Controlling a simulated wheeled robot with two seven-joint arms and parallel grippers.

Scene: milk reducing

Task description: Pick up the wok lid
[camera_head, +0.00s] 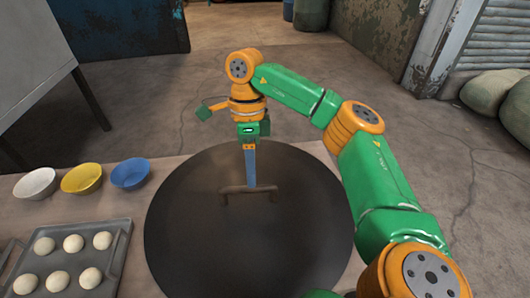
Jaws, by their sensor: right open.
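The wok lid (200,235) is a large dark round disc at the front of the table, with a brown bar handle (235,190) on top. My right gripper (252,183) points down over the lid, and its blue finger overlaps the middle of the handle in the picture. Only one finger shows clearly. The jaws are open. I cannot tell whether the fingers stand around the handle or touch it. My right arm comes in from the lower right and covers the lid's right edge. My left gripper is not in view.
White (35,184), yellow (82,179) and blue (130,173) bowls stand left of the lid. A grey tray (118,255) with several dough balls lies at the lower left, close to the lid. Open concrete floor (200,90) lies beyond the table.

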